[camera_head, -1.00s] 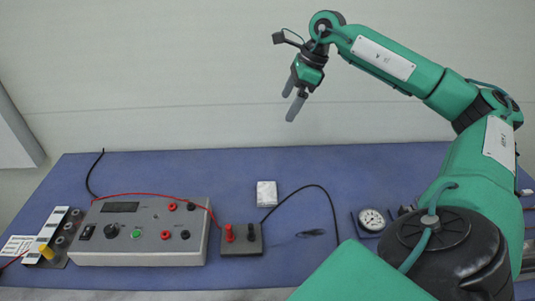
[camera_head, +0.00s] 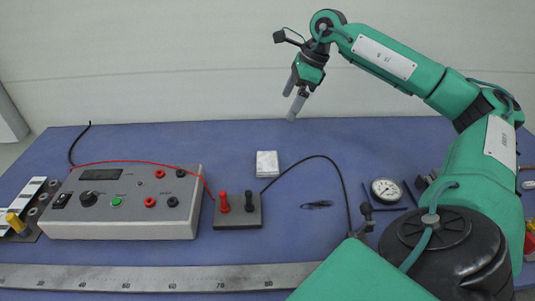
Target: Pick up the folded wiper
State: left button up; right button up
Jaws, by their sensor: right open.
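The folded wiper (camera_head: 267,164) is a small white square lying flat on the blue mat, near the middle of the camera_head view. My right gripper (camera_head: 296,104) is in the air above and beyond it, a little to the right in the picture. Its two grey fingers point down and are apart, with nothing between them. The wiper is in full view and nothing touches it. My left gripper is not in view.
On the blue mat (camera_head: 230,143) stand a grey instrument box (camera_head: 130,222) with knobs, a small block with red and black posts (camera_head: 237,209), and a dial gauge (camera_head: 385,190). Cables curve around them. A metal ruler (camera_head: 150,277) lies along the front.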

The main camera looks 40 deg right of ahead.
notch_tip(320, 180, down, 8)
jog(key=r+b, duration=0.1)
jog(key=b, duration=0.4)
send_over(268, 161)
jog(key=s+d, duration=0.2)
notch_tip(268, 161, down, 9)
jog(key=shift+w+r, duration=0.1)
jog(key=shift+w, duration=0.05)
jog(key=x, duration=0.5)
jog(key=shift+w, duration=0.15)
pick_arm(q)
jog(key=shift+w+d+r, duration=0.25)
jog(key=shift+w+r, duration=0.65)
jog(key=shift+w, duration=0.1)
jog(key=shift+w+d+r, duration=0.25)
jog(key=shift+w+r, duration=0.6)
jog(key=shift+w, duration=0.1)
pick_arm(e)
jog(key=c, duration=0.7)
